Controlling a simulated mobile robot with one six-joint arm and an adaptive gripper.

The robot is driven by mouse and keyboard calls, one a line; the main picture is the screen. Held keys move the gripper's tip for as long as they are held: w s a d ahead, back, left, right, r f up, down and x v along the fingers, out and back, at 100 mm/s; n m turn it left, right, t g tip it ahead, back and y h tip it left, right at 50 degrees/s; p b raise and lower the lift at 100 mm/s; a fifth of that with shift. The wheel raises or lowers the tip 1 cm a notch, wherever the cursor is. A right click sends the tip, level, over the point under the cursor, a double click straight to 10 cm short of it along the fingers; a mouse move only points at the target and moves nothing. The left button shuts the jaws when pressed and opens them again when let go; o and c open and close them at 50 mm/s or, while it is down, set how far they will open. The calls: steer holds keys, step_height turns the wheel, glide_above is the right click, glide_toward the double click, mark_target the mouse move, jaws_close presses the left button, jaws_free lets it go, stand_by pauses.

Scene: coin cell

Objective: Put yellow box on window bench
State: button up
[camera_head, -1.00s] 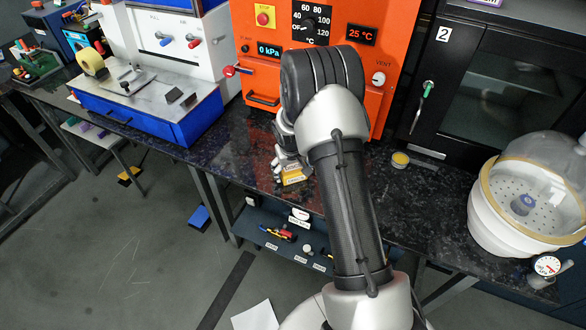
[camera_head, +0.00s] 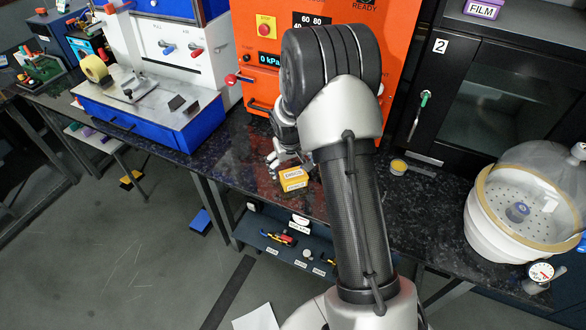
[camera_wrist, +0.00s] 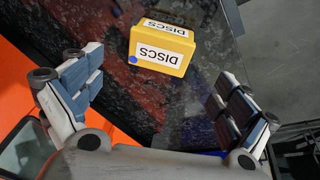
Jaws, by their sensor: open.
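The yellow box (camera_head: 293,179) has white labels reading DISCS and sits on the dark speckled bench (camera_head: 235,153) in front of the orange oven. In the wrist view the yellow box (camera_wrist: 161,47) lies ahead of the fingertips, with a blue dot at one label corner. My gripper (camera_head: 279,160) is low over the bench, just left of and behind the box in the head view. In the wrist view my gripper (camera_wrist: 152,92) is open, its two fingers wide apart with nothing between them. I cannot identify which surface is the window bench.
The orange oven (camera_head: 258,80) stands close behind my gripper. A blue-based machine (camera_head: 160,125) is to the left. Bare bench lies left of the box.

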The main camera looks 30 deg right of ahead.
steer(key=s+a+r, duration=0.4)
steer(key=s+r, duration=0.1)
steer(key=r, duration=0.6)
steer(key=s+a+r, duration=0.3)
steer(key=s+r, duration=0.3)
steer(key=r, duration=0.5)
steer(key=s+a+r, duration=0.2)
steer(key=s, duration=0.5)
steer(key=s+a+r+n+t+y, duration=0.1)
steer(key=s+a+r, duration=0.1)
steer(key=s, duration=0.5)
steer(key=s+a+r+t, duration=0.1)
steer(key=s+a+r, duration=0.1)
steer(key=s+a, duration=0.2)
steer(key=s, duration=0.3)
steer(key=shift+s+n+y+p, duration=0.15)
steer(key=shift+n+y+p, duration=0.15)
steer(key=shift+y+p, duration=0.1)
